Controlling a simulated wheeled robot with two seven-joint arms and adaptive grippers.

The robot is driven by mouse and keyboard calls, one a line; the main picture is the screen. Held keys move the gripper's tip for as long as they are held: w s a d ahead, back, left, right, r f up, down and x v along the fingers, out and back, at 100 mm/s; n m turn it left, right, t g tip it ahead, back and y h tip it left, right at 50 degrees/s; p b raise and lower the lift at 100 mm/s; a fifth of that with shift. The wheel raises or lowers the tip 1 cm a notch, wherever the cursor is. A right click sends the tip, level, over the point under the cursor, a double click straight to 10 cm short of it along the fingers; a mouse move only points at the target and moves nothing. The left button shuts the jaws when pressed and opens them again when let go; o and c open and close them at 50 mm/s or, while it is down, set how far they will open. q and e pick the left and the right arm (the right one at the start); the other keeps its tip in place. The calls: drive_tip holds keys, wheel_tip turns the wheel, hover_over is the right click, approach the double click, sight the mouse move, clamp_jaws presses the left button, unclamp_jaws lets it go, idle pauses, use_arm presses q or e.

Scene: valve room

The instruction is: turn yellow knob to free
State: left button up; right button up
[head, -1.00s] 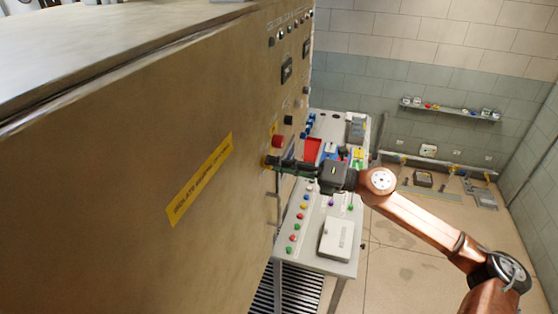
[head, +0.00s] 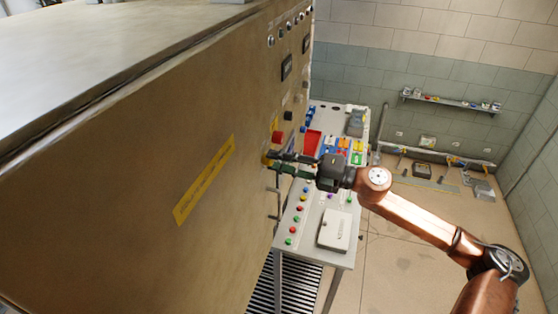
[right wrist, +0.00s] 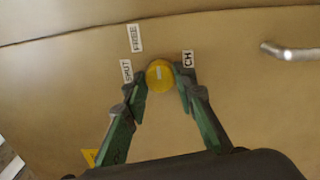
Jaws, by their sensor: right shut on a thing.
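The yellow knob (right wrist: 160,75) sits on the cabinet's tan front panel, with a pale mark on its face. In the right wrist view the mark points roughly toward the FREE label (right wrist: 135,38); its exact angle is hard to tell. The SHUT label (right wrist: 127,71) is left of the knob and a label reading CH (right wrist: 188,58) is right of it. My right gripper (right wrist: 160,80) is shut on the knob, one finger on each side. In the head view the right gripper (head: 274,164) reaches the panel from the right and mostly hides the knob. My left gripper is out of view.
A metal handle (right wrist: 290,52) stands out from the panel right of the knob. In the head view a red button (head: 278,138) is just above the gripper. A bench (head: 313,255) with buttons and boxes stands behind. Open floor (head: 390,265) lies to the right.

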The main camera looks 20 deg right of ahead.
drive_tip(key=o, duration=1.2)
drive_tip(key=shift+c, duration=0.2)
drive_tip(key=v, duration=1.2)
drive_tip(key=shift+f, duration=0.1)
